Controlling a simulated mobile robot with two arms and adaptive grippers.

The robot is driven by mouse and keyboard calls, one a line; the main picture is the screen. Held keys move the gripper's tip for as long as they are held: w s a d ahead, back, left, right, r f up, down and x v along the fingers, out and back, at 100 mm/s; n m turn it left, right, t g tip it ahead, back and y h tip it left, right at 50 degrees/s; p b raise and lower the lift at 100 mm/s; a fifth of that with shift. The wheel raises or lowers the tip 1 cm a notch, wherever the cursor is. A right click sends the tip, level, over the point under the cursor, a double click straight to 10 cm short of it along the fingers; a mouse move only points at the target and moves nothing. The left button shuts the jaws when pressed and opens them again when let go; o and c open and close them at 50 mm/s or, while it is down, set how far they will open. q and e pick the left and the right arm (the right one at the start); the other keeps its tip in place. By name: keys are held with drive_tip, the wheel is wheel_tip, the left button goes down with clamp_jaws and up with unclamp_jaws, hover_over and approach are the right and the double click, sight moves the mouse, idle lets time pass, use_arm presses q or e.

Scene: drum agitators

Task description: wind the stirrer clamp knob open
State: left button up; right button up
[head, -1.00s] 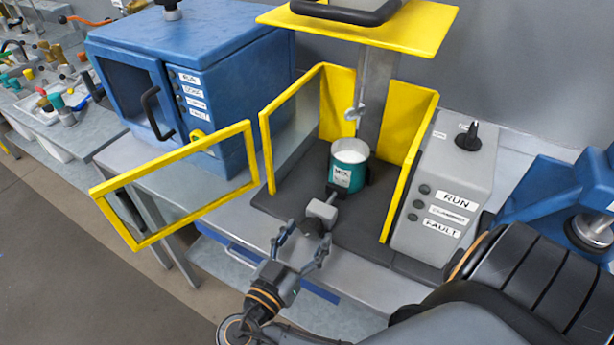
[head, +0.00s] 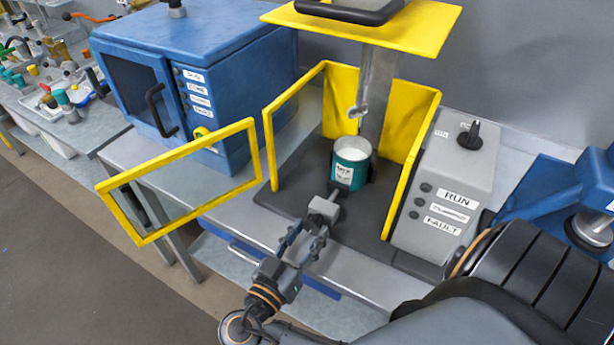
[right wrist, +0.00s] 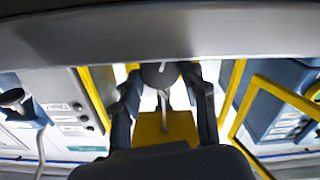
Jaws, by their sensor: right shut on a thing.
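The right gripper is shut on the knob, one finger on each side. In the right wrist view the dark knob (right wrist: 160,74) sits between the two fingertips. The pot holds something white and stands below the stirrer. My left gripper is not in view.
The yellow guard door (head: 185,185) stands swung open on the left. Yellow guard walls (head: 410,125) flank the pot.

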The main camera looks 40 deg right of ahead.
drive_tip(key=shift+r+n+p, duration=0.1)
drive_tip(key=shift+n+p, duration=0.65)
drive_tip(key=shift+n, duration=1.15)
drive_tip(key=shift+w, duration=0.1)
drive_tip(key=o, duration=1.1)
drive_tip(key=shift+d, duration=0.1)
drive_tip(key=shift+o, duration=0.2)
drive_tip(key=v, duration=0.7)
drive_tip(key=shift+a, duration=0.3)
